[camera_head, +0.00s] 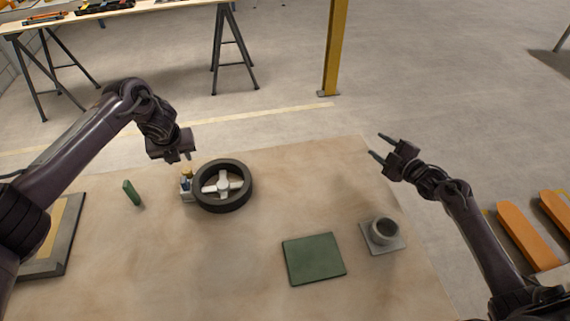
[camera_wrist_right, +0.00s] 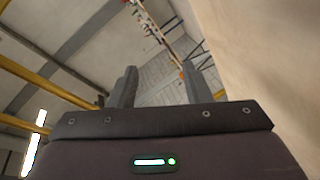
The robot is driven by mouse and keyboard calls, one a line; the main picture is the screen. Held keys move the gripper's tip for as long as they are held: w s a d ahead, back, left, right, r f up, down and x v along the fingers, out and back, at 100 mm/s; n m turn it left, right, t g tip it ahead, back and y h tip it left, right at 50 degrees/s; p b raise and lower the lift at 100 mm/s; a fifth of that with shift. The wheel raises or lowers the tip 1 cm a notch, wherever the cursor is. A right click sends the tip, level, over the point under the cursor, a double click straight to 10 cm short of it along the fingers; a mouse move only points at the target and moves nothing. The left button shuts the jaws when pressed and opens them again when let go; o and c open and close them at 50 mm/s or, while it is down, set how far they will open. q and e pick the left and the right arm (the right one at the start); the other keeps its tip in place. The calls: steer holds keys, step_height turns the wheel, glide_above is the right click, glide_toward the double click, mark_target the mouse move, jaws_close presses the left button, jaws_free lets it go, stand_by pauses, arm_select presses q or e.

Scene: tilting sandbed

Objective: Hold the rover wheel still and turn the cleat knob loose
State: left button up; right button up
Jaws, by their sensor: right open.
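The rover wheel (camera_head: 222,185) lies flat on the tan bench, with a dark tyre, pale spokes and a round hub. A small pale block (camera_head: 187,184) with a brass-coloured top (camera_head: 187,170) and a blue part stands against its left side. I cannot tell whether this top or the hub is the cleat knob. My left gripper (camera_head: 187,158) hangs above and just left of the wheel, apart from it; its jaw gap is unclear. My right gripper (camera_head: 376,146) is open and empty beyond the bench's right edge, far from the wheel. Its spread fingers show in the right wrist view (camera_wrist_right: 161,88).
A green upright piece (camera_head: 132,193) stands left of the wheel. A green mat (camera_head: 314,258) lies near the front, beside a grey cup (camera_head: 384,231) on a square plate. A grey-rimmed tray (camera_head: 66,250) sits at left. The bench right of the wheel is clear.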

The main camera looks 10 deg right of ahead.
mark_target(239, 164)
steer(key=w+a+g+y, duration=0.1)
steer(key=a, duration=0.4)
steer(key=w+a+f+m+y, duration=0.1)
steer(key=a, duration=0.4)
steer(key=w+a+m+g+y, duration=0.1)
steer(key=w+a, duration=0.1)
steer(key=a, duration=0.4)
steer(key=shift+a+f+g+y, duration=0.1)
steer(key=shift+f+g+y, duration=0.05)
steer(key=shift+g+y, duration=0.15)
steer(key=a+m+g+y, duration=0.1)
steer(key=a, duration=0.5)
steer(key=a+f+g, duration=0.1)
steer(key=a+g, duration=0.1)
steer(key=a, duration=0.4)
steer(key=s+a+m+g+y, duration=0.1)
steer(key=a, duration=0.6)
steer(key=shift+f+m+g+y, duration=0.25)
steer(key=shift+m+g+y, duration=0.05)
steer(key=shift+x, duration=3.7)
jaws_close()
